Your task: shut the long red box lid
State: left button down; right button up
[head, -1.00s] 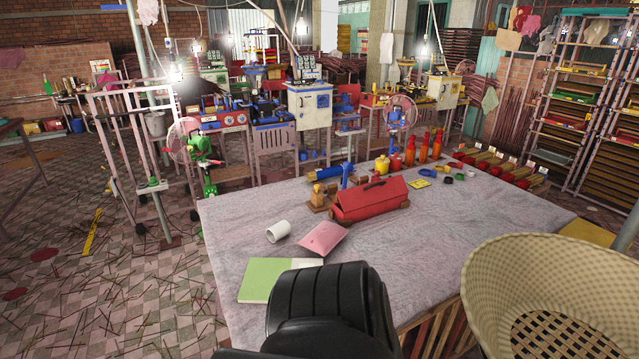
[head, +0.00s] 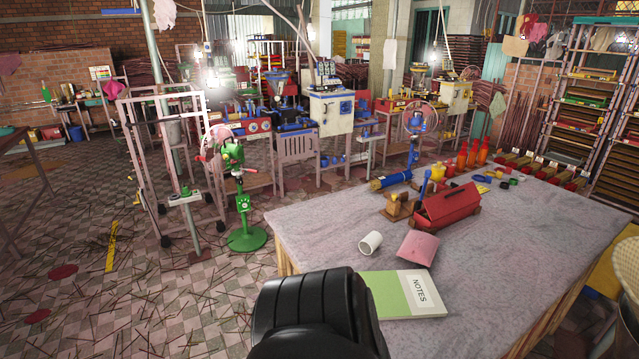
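A long red box (head: 447,206) stands on the cloth-covered table (head: 330,217), toward its far side. Its upper part slopes up to a ridge with a small dark handle. I cannot tell from here how far its lid is open. Neither of my grippers is in view.
Near the box are wooden blocks (head: 398,208), a pink packet (head: 418,248), a white cup (head: 370,243) and a green notebook (head: 396,294). Orange bottles (head: 472,157) stand behind. A green stand (head: 246,238) is left of the table. The table's right front is clear.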

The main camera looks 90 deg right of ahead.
aim_at(437, 206)
jog(key=i, duration=0.75)
jog(key=z, duration=2.1)
jog(key=i, duration=4.2)
jog(key=z, duration=2.3)
jog(key=i, duration=2.2)
